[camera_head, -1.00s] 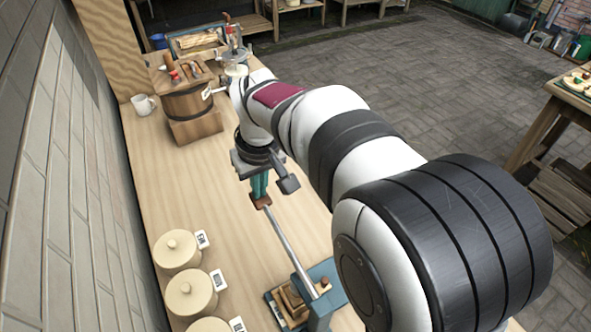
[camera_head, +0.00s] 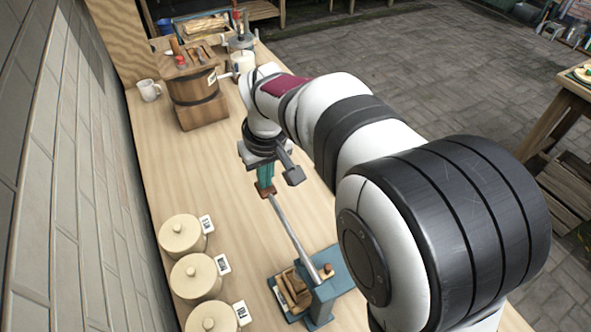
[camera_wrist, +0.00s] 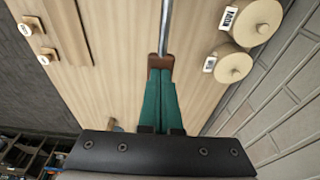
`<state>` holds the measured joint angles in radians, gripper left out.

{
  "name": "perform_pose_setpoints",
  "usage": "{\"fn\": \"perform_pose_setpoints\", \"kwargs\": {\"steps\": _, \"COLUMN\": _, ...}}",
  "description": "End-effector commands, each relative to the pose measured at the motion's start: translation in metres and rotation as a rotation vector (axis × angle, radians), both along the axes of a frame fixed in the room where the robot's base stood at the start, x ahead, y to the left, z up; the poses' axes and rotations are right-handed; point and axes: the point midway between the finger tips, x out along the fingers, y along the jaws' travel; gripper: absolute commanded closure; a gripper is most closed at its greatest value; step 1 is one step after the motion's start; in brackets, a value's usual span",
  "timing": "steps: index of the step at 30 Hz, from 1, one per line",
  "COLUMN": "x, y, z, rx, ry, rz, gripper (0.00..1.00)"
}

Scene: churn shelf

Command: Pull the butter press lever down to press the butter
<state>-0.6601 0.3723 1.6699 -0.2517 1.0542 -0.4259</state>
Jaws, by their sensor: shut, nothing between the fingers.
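The butter press (camera_head: 338,287) stands at the near end of the bench in the head view, with a blue frame and wooden parts (camera_head: 291,290) at its base. Its steel lever (camera_head: 293,232) slants away from the frame to a brown handle (camera_head: 266,191). My gripper (camera_head: 265,182) has green fingers, shut and empty, right at the handle. In the wrist view the fingertips (camera_wrist: 161,72) meet the brown handle (camera_wrist: 160,64), with the rod (camera_wrist: 165,28) running on beyond. Whether they touch or only overlap in view I cannot tell.
Several lidded cream jars (camera_head: 183,235) with labels stand left of the lever, near the tiled wall (camera_head: 60,180). A wooden barrel (camera_head: 193,88) and a white mug (camera_head: 149,90) stand at the far end. The bench (camera_head: 190,165) is clear between them.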

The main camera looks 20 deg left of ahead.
Motion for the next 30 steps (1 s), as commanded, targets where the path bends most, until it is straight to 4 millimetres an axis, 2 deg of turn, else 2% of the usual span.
{"fn": "perform_pose_setpoints", "kwargs": {"steps": 30, "x": -0.0001, "y": 0.0000, "z": -0.0072, "rx": 0.000, "ry": 0.000, "rz": 0.000, "gripper": 1.00}}
